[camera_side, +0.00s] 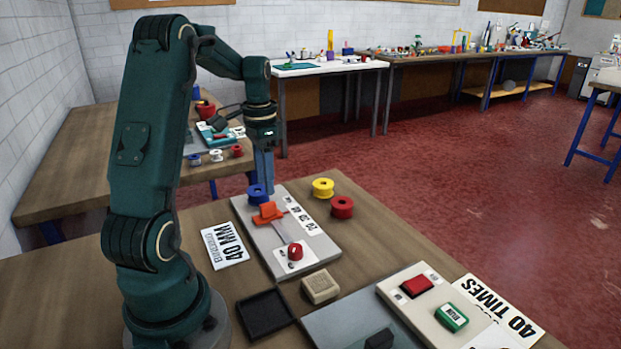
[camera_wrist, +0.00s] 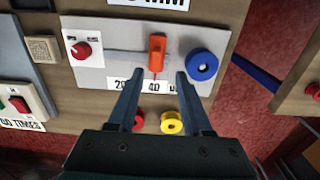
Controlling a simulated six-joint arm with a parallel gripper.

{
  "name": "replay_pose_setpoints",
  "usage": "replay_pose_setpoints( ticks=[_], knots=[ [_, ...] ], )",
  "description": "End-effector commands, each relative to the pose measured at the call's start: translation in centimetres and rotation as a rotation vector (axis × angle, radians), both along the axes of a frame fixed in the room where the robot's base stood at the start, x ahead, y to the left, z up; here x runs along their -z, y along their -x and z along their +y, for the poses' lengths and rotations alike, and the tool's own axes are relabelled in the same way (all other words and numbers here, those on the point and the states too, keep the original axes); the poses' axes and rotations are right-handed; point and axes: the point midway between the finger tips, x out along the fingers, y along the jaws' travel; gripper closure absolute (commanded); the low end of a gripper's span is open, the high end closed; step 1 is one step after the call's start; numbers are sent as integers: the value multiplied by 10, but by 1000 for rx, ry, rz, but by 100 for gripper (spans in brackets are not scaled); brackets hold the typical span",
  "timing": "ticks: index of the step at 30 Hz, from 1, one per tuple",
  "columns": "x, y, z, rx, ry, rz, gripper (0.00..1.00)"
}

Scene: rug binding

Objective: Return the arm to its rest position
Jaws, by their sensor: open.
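My gripper (camera_side: 265,188) hangs from the bent arm, fingers pointing down, over the far end of a grey gauge plate (camera_side: 250,230). In the wrist view my gripper (camera_wrist: 157,78) has its two fingers apart with nothing held between them. The orange slider (camera_wrist: 157,48) on the plate shows just beyond the fingertips. A blue spool (camera_wrist: 201,65) sits to the right of it and looks close to the right fingertip; whether they touch cannot be told.
A yellow spool (camera_side: 323,188) and a red spool (camera_side: 342,208) stand beside the plate. A red knob (camera_side: 295,252) is at its near end. A beige block (camera_side: 320,287), black tray (camera_side: 265,314), button box (camera_side: 405,293) and 40 MM card (camera_side: 225,246) lie around. Space above the bench is open.

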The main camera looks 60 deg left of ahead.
Motion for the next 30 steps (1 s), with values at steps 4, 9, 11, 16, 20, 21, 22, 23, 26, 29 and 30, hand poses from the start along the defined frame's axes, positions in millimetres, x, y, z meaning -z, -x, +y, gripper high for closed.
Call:
replay_pose_setpoints(
  ticks=[4,9,11,16,20,21,22,23,26,29,30],
  knots=[
    [-9,-11,-9,47,-23,-21,50],
    [-49,-31,-56,200,-99,-104,50],
    [-63,-34,-79,249,-122,-140,50],
    [-90,-23,-143,319,-157,-251,50],
    [-99,-3,-185,332,-154,-341,50],
    [-100,5,-197,331,-148,-367,50],
    [-100,11,-205,327,-142,-387,50],
    [-100,17,-212,322,-135,-408,50],
    [-95,37,-232,290,-101,-462,50],
    [-86,54,-243,233,-62,-495,50],
    [-81,60,-246,202,-47,-504,50]
  ],
)
